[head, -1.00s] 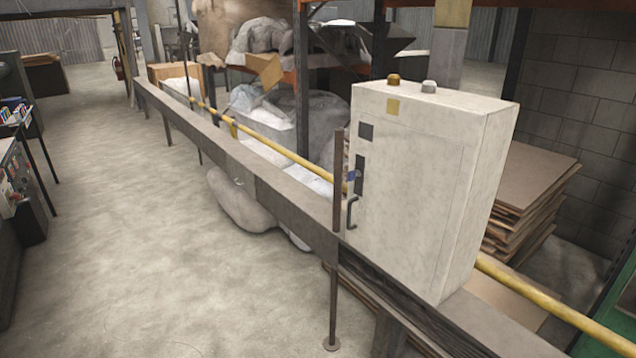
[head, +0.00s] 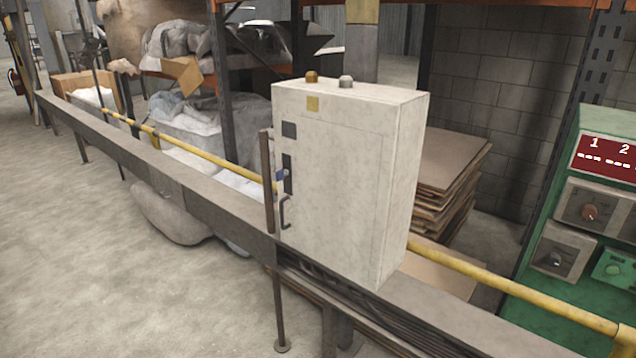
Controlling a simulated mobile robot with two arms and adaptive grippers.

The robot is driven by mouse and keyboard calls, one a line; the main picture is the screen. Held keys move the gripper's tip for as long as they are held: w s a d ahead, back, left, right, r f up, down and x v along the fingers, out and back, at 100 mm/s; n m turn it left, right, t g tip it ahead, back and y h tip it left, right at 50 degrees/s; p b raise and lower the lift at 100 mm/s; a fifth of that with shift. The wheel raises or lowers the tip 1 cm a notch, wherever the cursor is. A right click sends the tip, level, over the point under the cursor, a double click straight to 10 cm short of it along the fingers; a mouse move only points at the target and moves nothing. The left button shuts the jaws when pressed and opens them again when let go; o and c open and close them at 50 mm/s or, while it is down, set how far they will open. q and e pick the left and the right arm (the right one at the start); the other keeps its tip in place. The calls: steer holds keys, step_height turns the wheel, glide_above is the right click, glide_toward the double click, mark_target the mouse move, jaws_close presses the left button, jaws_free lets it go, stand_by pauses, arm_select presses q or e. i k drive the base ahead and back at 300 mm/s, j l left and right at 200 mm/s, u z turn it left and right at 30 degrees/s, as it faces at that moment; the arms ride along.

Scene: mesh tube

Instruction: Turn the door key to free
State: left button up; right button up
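A pale metal cabinet (head: 345,185) stands on a long grey rail in the head view, with its door shut. A small blue key-like piece (head: 281,175) sits at a dark lock plate (head: 288,174) on the door's left edge. It is too small to tell which way it is turned. A dark bar handle (head: 285,212) is below it. An amber lamp (head: 312,77) and a pale lamp (head: 346,82) are on the cabinet's top. Neither of my grippers shows in the view.
A thin dark post (head: 267,182) stands just left of the lock. A yellow pipe (head: 500,284) runs behind the cabinet. A green panel (head: 570,180) with knobs and a red display is at the right. Open floor (head: 120,270) lies to the left.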

mark_target(280, 174)
steer(key=i+j+z, duration=0.1)
steer(key=i+j, duration=0.25)
steer(key=j, duration=0.25)
steer(key=i+j+z, duration=0.15)
steer(key=j, duration=0.15)
steer(key=i+j+z, duration=0.1)
steer(key=j, duration=0.2)
steer(key=i, duration=0.05)
